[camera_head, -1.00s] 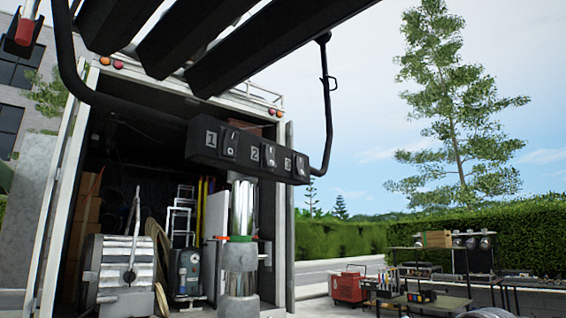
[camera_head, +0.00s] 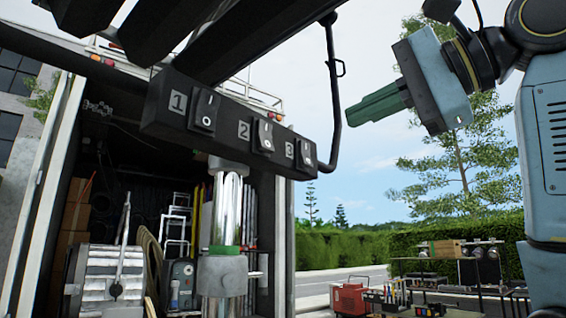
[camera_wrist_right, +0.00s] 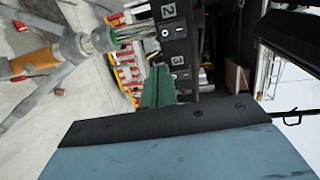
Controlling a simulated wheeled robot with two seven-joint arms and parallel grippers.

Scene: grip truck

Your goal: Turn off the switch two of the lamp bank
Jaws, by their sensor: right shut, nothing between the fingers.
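The lamp bank's black switch box (camera_head: 170,140) hangs under the dark lamp bars (camera_head: 190,45). It carries rocker switches labelled 1, 2 and 3. Switch two (camera_head: 264,136) is the middle one, beside its label 2. My right gripper (camera_head: 352,118) has green fingers. It is shut and empty, to the right of the box and a little above switch three's height, apart from it in the head view. In the right wrist view the green fingers (camera_wrist_right: 157,88) point toward the box, where switch two (camera_wrist_right: 165,32) shows near label 2. My left gripper is not in view.
A bent black bar (camera_head: 334,100) hangs from the lamp frame between the box and my right gripper. A chrome mast (camera_head: 229,205) stands below the box, before the open truck. Shelves and a red case (camera_head: 350,299) stand farther back.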

